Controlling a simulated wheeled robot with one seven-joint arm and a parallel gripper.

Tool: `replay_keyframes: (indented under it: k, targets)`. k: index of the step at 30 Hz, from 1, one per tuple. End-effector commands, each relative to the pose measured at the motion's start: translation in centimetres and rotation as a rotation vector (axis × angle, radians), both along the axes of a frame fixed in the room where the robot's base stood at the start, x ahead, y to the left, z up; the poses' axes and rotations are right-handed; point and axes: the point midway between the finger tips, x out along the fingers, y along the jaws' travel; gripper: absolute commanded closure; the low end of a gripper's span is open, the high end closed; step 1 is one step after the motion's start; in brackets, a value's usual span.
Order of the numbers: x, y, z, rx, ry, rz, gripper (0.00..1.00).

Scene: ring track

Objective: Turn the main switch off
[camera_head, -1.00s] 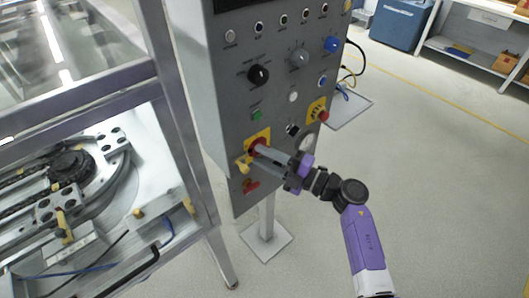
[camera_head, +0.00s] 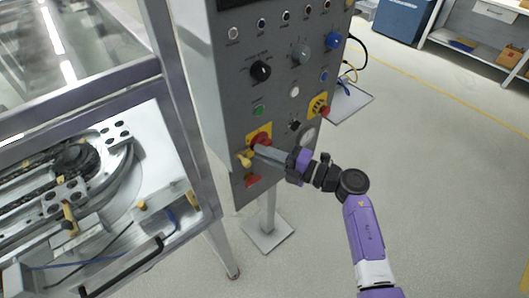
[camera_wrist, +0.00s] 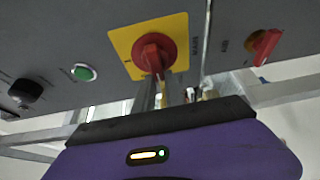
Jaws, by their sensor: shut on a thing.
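The main switch (camera_head: 263,138) is a red rotary knob on a yellow plate, low on the grey control panel. It also shows in the wrist view (camera_wrist: 152,46), its red handle pointing down toward the fingers. My gripper (camera_head: 258,150) reaches it from the right and is shut on the handle; its fingertips (camera_wrist: 160,82) meet the handle's lower end. The fingers hide part of the handle, and its exact angle is hard to read.
A red handle (camera_head: 252,181) sits below, and a green button (camera_head: 258,110) above. A red button on yellow (camera_head: 322,108) is to the right. A metal machine frame (camera_head: 178,100) stands left; floor at right is clear.

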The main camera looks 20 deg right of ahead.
Motion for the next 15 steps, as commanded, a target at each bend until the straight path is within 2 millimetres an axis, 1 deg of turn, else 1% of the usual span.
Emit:
replay_keyframes:
  k: [1, 2, 3, 5, 15]
  targets:
    - [0.32, -1.02, -0.04, -0.003, 0.000, -0.026, 1.00]
    - [0.33, -1.05, -0.04, -0.003, 0.000, -0.026, 0.82]
    - [0.34, -1.09, -0.04, -0.003, 0.000, -0.027, 0.74]
    - [0.35, -1.14, -0.01, -0.003, 0.000, -0.028, 0.64]
    - [0.15, -0.75, 0.01, -0.001, -0.001, -0.018, 0.64]
